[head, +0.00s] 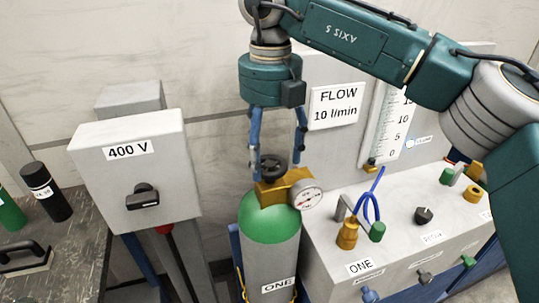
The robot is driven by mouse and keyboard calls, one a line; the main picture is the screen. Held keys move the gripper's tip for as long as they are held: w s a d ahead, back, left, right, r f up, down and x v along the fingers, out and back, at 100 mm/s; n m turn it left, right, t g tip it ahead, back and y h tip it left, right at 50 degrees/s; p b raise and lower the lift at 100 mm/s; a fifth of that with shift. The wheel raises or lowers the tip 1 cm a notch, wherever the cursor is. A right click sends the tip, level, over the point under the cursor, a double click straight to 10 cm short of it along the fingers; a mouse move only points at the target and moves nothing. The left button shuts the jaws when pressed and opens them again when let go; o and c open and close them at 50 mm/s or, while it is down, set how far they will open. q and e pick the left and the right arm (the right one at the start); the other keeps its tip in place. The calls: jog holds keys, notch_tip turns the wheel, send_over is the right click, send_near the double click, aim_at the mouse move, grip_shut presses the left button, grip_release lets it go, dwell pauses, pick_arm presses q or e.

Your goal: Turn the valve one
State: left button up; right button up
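The valve of cylinder ONE is a black round handwheel (272,165) on a brass fitting (283,186). It tops a grey gas cylinder with a green shoulder (268,222) and a label reading ONE. A round white gauge (307,197) sits on the fitting's right side. My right gripper (277,170) points down from above with its blue fingers apart. One finger is at the left of the handwheel, the other at its right with a visible gap. Contact on the left side is hard to tell. My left gripper is not in view.
A grey 400 V box (137,170) with a black switch stands left of the cylinder. A grey panel (330,245) with knobs, brass fittings and a blue hose (371,208) is close on the right. A dark table (60,255) with bottles is at far left.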

aim_at(270, 162)
jog(key=shift+f, duration=0.2)
notch_tip(270, 162, up, 12)
dwell(0.5)
